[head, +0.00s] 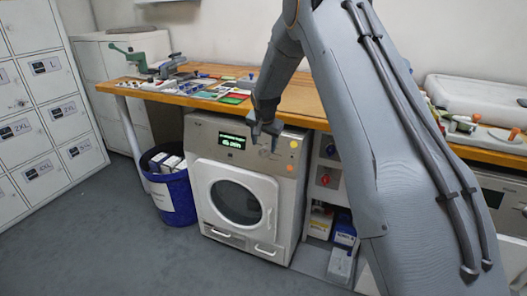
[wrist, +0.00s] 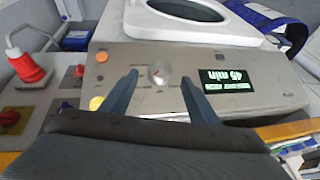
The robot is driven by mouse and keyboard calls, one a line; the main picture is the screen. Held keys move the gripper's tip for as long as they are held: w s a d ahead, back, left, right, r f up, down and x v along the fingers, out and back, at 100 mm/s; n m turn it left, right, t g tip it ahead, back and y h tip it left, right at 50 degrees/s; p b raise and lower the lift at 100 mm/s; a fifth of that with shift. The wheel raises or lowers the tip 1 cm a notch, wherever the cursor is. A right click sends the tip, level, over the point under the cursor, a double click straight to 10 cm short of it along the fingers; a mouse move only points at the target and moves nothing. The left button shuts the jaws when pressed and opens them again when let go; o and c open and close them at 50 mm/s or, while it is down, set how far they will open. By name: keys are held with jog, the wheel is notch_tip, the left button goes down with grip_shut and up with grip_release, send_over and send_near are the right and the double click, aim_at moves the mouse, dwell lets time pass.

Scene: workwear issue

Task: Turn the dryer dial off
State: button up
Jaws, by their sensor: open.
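The white dryer (head: 243,185) stands under the wooden bench, with its round door shut. Its control panel (wrist: 135,60) fills the middle of the wrist view, upside down. The round silver dial (wrist: 161,74) sits on the panel, with a small reddish mark on its face. The lit display (wrist: 228,82) beside it shows green text reading "45 min". My gripper (wrist: 160,85) is open, with one finger on each side of the dial, apparently not touching it. In the head view my gripper (head: 265,132) is in front of the panel and hides the dial.
An orange button (wrist: 102,57) and a yellow one (wrist: 96,103) are on the panel near the dial. A blue bin (head: 172,188) stands left of the dryer. Shelves with a red knob (head: 325,180) and boxes are to its right. The bench top (head: 300,99) holds tools and colored pieces.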

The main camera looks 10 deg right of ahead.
aim_at(262, 151)
jog(key=shift+p+x, duration=0.3)
jog(key=shift+x, duration=2.5)
jog(key=c, duration=1)
jog(key=shift+c, duration=0.2)
jog(key=shift+b, duration=0.35)
jog(key=b, duration=0.1)
jog(key=n+g+h+b, duration=0.1)
jog(key=b, duration=0.1)
jog(key=n+h+b, duration=0.1)
jog(key=shift+w+a+f+g, duration=0.1)
jog(key=shift+w+a+g, duration=0.2)
jog(key=n+g+h+b, duration=0.1)
jog(key=b, duration=0.1)
jog(key=n+g+h+b, duration=0.1)
jog(key=h+b, duration=0.1)
jog(key=b, duration=0.1)
jog(key=shift+w+a+h, duration=0.1)
jog(key=shift+a+h, duration=0.15)
jog(key=shift+h, duration=0.05)
jog(key=shift+b, duration=0.3)
jog(key=shift+n, duration=0.3)
